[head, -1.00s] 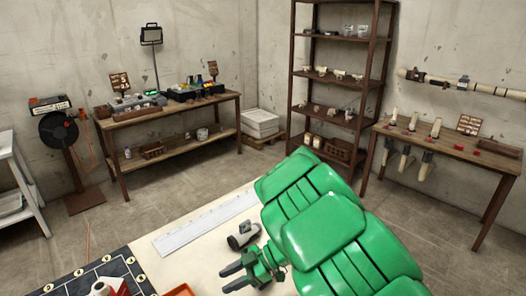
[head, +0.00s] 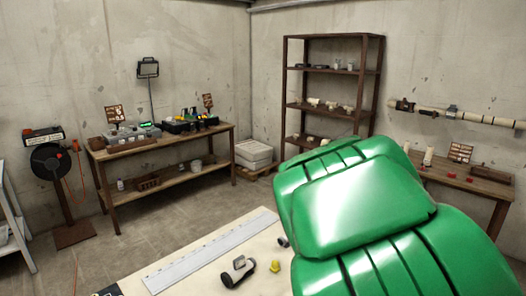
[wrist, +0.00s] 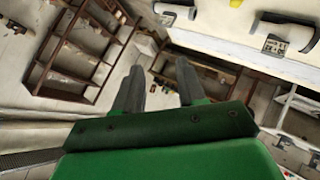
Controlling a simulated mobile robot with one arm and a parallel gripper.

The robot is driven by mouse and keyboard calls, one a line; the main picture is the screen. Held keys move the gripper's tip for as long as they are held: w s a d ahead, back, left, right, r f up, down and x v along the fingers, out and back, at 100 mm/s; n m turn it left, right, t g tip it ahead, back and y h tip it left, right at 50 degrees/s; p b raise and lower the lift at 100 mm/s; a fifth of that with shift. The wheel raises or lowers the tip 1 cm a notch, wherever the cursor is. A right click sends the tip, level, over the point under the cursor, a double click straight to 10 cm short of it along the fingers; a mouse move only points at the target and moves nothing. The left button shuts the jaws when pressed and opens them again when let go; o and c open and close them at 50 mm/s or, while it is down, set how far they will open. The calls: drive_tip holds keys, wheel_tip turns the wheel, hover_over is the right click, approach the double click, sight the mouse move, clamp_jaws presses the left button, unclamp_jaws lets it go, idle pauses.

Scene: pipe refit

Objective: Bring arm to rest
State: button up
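My green arm (head: 360,205) fills the lower right of the head view, over the workbench (head: 205,282). My gripper is not seen in the head view. In the wrist view my gripper (wrist: 159,68) has its two dark fingers spread apart with nothing between them. The wrist view looks past the fingers, with the bench top (wrist: 245,32) at the upper right. No fitting touches the fingers.
A grey fitting with a dark collar (head: 238,273), a yellow piece (head: 274,267) and a long white ruler (head: 210,250) lie on the bench. A shelf rack (head: 330,105), a side table (head: 165,147) and a pipe table (head: 480,182) stand by the walls.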

drive_tip(key=s+d+f+m+g+h, duration=0.1)
drive_tip(key=s+d+m+g+h, duration=0.2)
drive_tip(key=s, duration=0.5)
drive_tip(key=s+d+m+g, duration=0.25)
drive_tip(key=s+m, duration=0.25)
drive_tip(key=s, duration=0.4)
drive_tip(key=s+a+f+m+g+y, duration=0.1)
drive_tip(key=s+a+g+y, duration=0.2)
drive_tip(key=s, duration=0.7)
drive_tip(key=s+a+f+m+g, duration=0.1)
drive_tip(key=s+a+g, duration=0.3)
drive_tip(key=s, duration=0.6)
drive_tip(key=s+d+r+n, duration=0.1)
drive_tip(key=s+r, duration=0.3)
drive_tip(key=s, duration=0.4)
drive_tip(key=shift+s+d+r, duration=0.15)
drive_tip(key=shift+d+r, duration=0.05)
drive_tip(key=shift+d, duration=0.25)
